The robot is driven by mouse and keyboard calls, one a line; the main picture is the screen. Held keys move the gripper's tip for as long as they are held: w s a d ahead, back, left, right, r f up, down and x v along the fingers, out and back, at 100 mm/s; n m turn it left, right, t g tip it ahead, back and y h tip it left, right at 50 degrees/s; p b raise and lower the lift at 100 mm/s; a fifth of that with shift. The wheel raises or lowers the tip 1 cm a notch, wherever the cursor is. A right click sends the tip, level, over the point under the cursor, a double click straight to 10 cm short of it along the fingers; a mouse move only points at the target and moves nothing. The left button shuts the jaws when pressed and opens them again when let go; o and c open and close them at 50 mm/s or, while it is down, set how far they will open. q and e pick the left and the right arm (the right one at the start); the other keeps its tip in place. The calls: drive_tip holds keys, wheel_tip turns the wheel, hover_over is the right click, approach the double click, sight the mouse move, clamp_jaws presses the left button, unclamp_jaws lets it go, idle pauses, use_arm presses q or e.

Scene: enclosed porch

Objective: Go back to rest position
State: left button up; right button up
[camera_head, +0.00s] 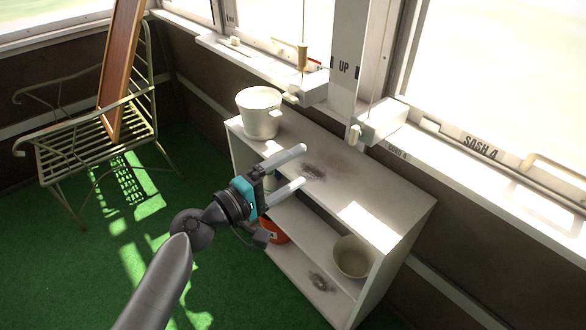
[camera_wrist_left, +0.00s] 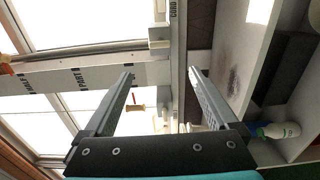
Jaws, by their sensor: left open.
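My left gripper (camera_head: 303,166) reaches in from the lower left in the head view, in front of the white shelf unit (camera_head: 405,208). Its two fingers are spread apart with nothing between them. The fingers also show wide apart in the left wrist view (camera_wrist_left: 162,76), with the windows behind them. My right gripper is not in view.
A white bucket (camera_head: 259,112) stands on the shelf top's far left end. A beige pot (camera_head: 353,257) and a partly hidden orange container (camera_head: 275,232) are on lower shelves. A metal bench (camera_head: 75,150) holds a leaning wooden board (camera_head: 122,70). Green floor (camera_head: 60,285) is open at left.

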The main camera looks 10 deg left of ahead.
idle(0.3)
